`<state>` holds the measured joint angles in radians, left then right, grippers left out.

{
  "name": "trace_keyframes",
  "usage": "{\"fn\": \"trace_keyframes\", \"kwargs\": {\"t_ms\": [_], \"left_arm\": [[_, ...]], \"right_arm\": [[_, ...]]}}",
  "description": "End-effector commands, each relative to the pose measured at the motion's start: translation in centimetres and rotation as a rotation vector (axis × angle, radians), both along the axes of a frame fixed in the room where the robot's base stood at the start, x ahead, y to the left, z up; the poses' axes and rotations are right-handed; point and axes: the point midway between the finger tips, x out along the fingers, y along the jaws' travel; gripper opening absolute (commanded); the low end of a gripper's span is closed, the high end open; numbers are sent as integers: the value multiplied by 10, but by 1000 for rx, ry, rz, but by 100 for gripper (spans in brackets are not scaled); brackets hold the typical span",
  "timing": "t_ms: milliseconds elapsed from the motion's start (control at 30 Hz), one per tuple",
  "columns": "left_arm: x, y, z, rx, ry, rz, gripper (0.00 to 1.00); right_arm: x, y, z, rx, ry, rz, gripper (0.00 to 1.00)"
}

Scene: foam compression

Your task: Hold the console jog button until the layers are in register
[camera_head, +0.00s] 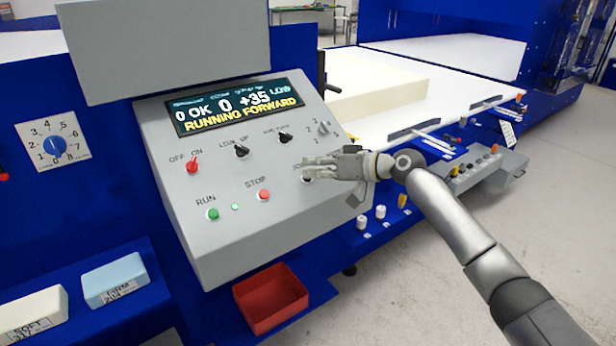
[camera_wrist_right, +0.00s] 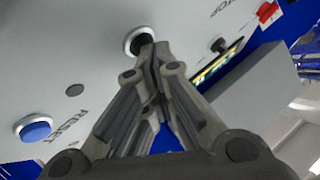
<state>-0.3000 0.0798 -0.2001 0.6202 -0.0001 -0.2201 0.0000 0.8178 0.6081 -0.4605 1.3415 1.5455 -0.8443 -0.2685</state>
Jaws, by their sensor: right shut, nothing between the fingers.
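The grey console (camera_head: 245,240) stands at the middle left of the head view. Its display (camera_head: 240,103) reads "RUNNING FORWARD" with "0 OK 0 +35" above. My right gripper (camera_head: 308,166) is shut and empty, reaching over the console's right side. In the right wrist view its fingertips (camera_wrist_right: 150,48) meet a black button in a pale ring (camera_wrist_right: 132,42) and seem to touch it. Its label is hidden, so I cannot read whether it says jog. A pale foam block (camera_head: 375,92) lies on the white bed (camera_head: 450,90). My left gripper is out of view.
A green RUN button (camera_head: 212,214), a red STOP button (camera_head: 264,195) and a red switch (camera_head: 193,165) sit on the console. A blue RESET button (camera_wrist_right: 35,129) shows in the wrist view. A red bin (camera_head: 270,298) is below. A blue foam sample (camera_head: 115,280) lies left.

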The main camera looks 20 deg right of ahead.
Motion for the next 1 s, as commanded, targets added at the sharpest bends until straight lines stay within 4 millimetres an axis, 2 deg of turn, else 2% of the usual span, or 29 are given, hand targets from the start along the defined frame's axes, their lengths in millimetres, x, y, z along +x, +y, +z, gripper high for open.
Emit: {"fn": "trace_keyframes", "kwargs": {"t_ms": [500,1000], "left_arm": [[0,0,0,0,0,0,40],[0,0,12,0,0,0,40]], "right_arm": [[0,0,-1,-1,3,0,0],[-8,-4,14,0,2,-1,0]]}}
